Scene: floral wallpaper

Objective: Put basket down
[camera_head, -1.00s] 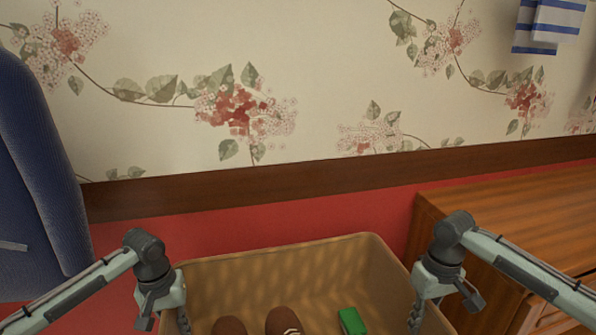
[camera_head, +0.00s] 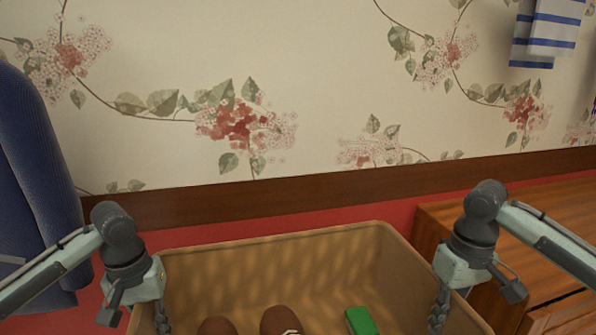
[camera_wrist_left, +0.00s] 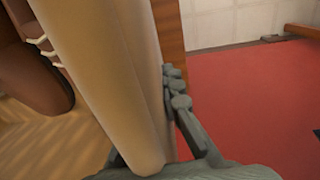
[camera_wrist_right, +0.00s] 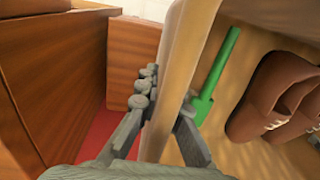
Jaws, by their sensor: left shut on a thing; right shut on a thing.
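The tan basket (camera_head: 275,265) fills the lower middle of the head view, and its lower part is out of the picture. Brown shoes (camera_head: 281,319) and a green object (camera_head: 361,321) lie inside it. My left gripper (camera_head: 160,318) is shut on the basket's left wall. In the left wrist view that wall (camera_wrist_left: 110,70) runs between its fingers. My right gripper (camera_head: 438,315) is shut on the basket's right wall. In the right wrist view its fingers (camera_wrist_right: 165,105) sit on both sides of the wall (camera_wrist_right: 190,45). The basket's underside is hidden.
A wooden cabinet (camera_head: 540,220) with drawers stands close on the right. A blue padded chair (camera_head: 35,180) is at the left. The floral wall (camera_head: 320,90) is behind the basket. Red floor (camera_wrist_left: 245,95) shows beside the basket in the left wrist view.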

